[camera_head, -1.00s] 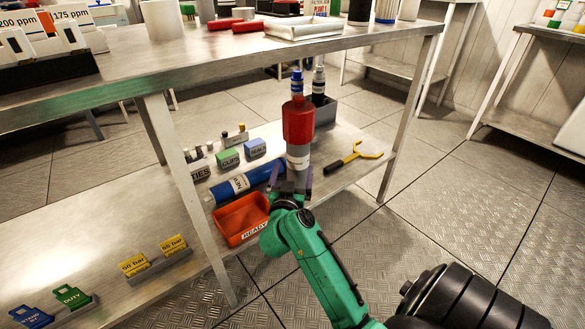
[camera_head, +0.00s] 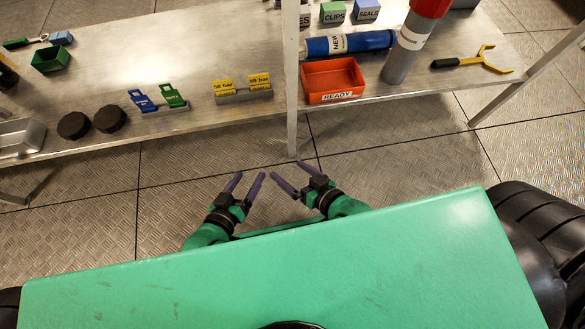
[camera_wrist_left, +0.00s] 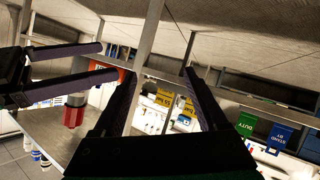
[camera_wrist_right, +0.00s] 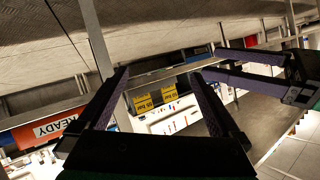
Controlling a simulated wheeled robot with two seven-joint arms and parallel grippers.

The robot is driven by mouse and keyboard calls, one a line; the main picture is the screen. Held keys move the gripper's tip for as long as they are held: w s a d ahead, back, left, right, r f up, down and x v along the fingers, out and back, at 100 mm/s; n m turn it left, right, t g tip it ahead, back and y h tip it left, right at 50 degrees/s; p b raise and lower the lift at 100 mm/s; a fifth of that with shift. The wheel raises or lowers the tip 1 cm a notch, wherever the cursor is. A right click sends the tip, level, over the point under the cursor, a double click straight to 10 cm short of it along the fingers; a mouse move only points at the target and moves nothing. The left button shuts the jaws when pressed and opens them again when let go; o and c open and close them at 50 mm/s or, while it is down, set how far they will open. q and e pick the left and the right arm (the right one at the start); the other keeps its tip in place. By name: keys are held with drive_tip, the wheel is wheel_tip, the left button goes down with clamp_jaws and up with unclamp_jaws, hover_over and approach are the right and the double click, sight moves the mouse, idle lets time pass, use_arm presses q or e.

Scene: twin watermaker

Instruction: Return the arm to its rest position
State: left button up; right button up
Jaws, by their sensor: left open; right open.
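My left gripper (camera_head: 243,190) is open and empty in the head view, over the floor in front of the shelf. Its two dark fingers stand apart in the left wrist view (camera_wrist_left: 160,85). My right gripper (camera_head: 292,184) is open and empty close beside it. Its fingers also stand apart in the right wrist view (camera_wrist_right: 160,85). Both grippers are close to my green body and clear of the shelf (camera_head: 215,50). Much of both arms is hidden behind my body in the head view.
A shelf leg (camera_head: 291,125) stands ahead of the grippers. The floor (camera_head: 400,150) between is clear.

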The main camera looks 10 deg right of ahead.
drive_tip(key=shift+w, duration=0.15)
use_arm(q)
drive_tip(key=s+a+r+g+y+p, duration=0.3)
drive_tip(key=s+a+p, duration=0.7)
drive_tip(key=p, duration=0.9)
drive_tip(key=s+a+r+g+y+p, duration=0.3)
drive_tip(key=s+a+g+p, duration=0.4)
drive_tip(key=p, duration=1.3)
drive_tip(key=shift+s+a+r+m+y, duration=0.35)
drive_tip(key=shift+s+a, duration=1.05)
drive_tip(key=shift+s, duration=1)
use_arm(e)
drive_tip(key=s+d+r+g+h, duration=0.3)
drive_tip(key=s+d+g, duration=0.2)
drive_tip(key=s+d, duration=0.5)
drive_tip(key=s+d+r+g+h, duration=0.3)
drive_tip(key=s+d+g+h, duration=0.1)
drive_tip(key=s+d, duration=0.6)
drive_tip(key=shift+s+r+n+g, duration=0.3)
drive_tip(key=shift+s+g, duration=0.3)
drive_tip(key=shift+s, duration=0.3)
use_arm(q)
drive_tip(key=shift+f, duration=0.1)
